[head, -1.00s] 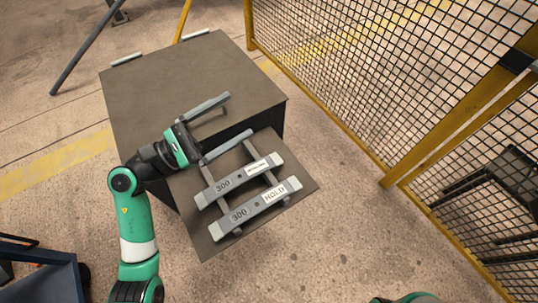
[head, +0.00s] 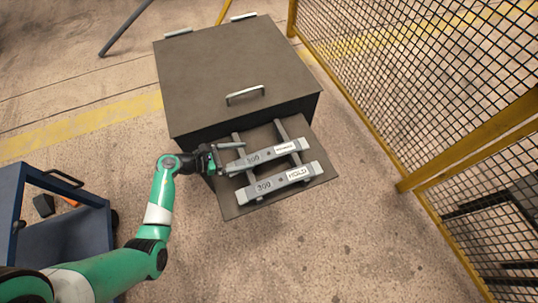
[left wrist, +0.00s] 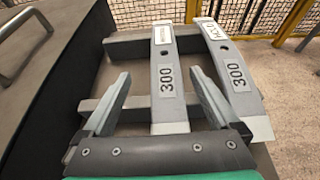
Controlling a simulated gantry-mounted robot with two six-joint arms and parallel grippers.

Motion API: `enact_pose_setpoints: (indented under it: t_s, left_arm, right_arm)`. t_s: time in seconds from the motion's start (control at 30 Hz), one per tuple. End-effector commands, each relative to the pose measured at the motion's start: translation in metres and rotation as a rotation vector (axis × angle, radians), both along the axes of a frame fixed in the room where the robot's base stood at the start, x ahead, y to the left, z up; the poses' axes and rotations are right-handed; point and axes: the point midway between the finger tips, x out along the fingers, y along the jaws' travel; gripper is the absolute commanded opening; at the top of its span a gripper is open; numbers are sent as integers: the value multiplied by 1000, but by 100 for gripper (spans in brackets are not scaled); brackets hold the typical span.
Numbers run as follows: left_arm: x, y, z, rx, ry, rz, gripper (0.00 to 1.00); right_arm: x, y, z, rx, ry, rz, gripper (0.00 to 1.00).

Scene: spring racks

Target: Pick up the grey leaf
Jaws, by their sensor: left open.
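Two grey leaves, each marked 300, lie side by side across a rack on the pulled-out tray (head: 235,209). The inner leaf (head: 264,156), nearer the cabinet, has a small white label whose text I cannot read. The outer leaf (head: 280,181) has a HOLD label. My left gripper (head: 231,157) is open at the left end of the inner leaf. In the left wrist view the inner leaf (left wrist: 166,85) lies between the open fingers of my left gripper (left wrist: 160,75). One finger is in the gap beside the outer leaf (left wrist: 235,75). Contact cannot be told. My right gripper is out of view.
The dark cabinet (head: 230,65) stands behind the tray, with a handle (head: 245,94) on its top. A yellow-framed mesh fence (head: 400,90) runs along the right. A blue cart (head: 60,235) stands at the left. The floor in front is clear.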

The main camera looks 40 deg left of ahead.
Motion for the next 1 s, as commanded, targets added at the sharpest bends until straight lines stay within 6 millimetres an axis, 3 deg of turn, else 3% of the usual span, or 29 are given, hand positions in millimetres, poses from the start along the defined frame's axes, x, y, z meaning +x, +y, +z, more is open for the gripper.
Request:
enact_pose_setpoints:
  t_s: [0.1,0.37,0.63,0.9,0.93,1.0]
  left_arm:
    - [19,-9,-12,0,-1,-4,95]
    - [30,-14,-14,1,-1,-2,95]
    - [63,-36,-33,1,-2,-4,95]
    - [69,-38,-32,1,-1,1,95]
    - [69,-38,-32,1,-1,1,93]
    - [69,-38,-32,1,-1,1,81]
  right_arm:
    - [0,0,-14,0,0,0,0]
    - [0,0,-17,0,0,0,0]
    - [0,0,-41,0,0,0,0]
    - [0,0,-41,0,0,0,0]
    - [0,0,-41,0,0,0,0]
    - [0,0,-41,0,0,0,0]
